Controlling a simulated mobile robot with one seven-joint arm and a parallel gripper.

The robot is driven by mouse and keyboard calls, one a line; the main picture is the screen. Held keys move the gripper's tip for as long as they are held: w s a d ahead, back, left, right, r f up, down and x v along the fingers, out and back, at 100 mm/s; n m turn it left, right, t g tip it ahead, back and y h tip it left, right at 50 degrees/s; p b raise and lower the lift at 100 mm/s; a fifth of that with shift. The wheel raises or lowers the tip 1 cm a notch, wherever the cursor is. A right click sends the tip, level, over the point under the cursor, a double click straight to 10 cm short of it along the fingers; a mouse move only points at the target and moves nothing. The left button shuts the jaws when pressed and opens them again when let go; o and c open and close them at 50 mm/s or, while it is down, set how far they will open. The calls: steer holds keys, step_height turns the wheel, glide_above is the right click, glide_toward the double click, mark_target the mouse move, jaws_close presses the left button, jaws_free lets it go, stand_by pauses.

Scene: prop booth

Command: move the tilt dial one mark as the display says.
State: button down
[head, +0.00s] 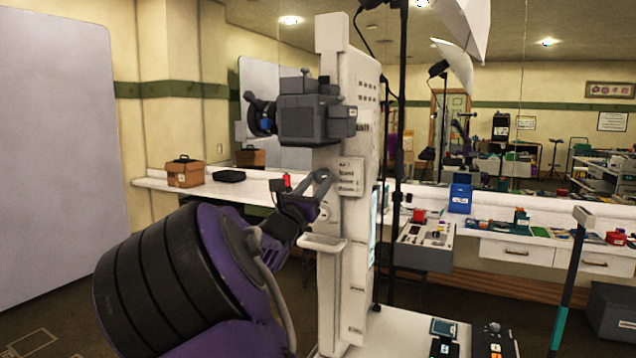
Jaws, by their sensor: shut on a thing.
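A white column (347,120) stands in the middle of the head view with a grey camera (308,113) mounted on it. My gripper (322,195) reaches up from the lower left to the column's near face, below the camera. It is shut on a small part there, which I take to be the tilt dial. The fingers hide most of this part, and its marks cannot be read. A narrow bright cyan panel (373,228) on the column's right side may be the display. It is seen nearly edge-on and I cannot read it.
A pale handle (322,243) juts from the column just below my gripper. A small label plate (350,176) is beside it. A white counter (240,187) with a brown case (185,172) runs behind. A teal-and-black post (570,285) stands at right.

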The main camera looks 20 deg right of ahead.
steer(key=m+g+h, duration=0.1)
steer(key=m, duration=0.2)
steer(key=m+g+b, duration=0.1)
steer(key=m, duration=0.2)
steer(key=shift+w+a+g+h, duration=0.1)
steer(key=shift+g+h, duration=0.2)
steer(key=shift+h, duration=0.1)
steer(key=shift+c, duration=1.8)
jaws_free()
steer(key=b+v, duration=0.1)
steer(key=v, duration=1.6)
steer(key=shift+a, duration=0.15)
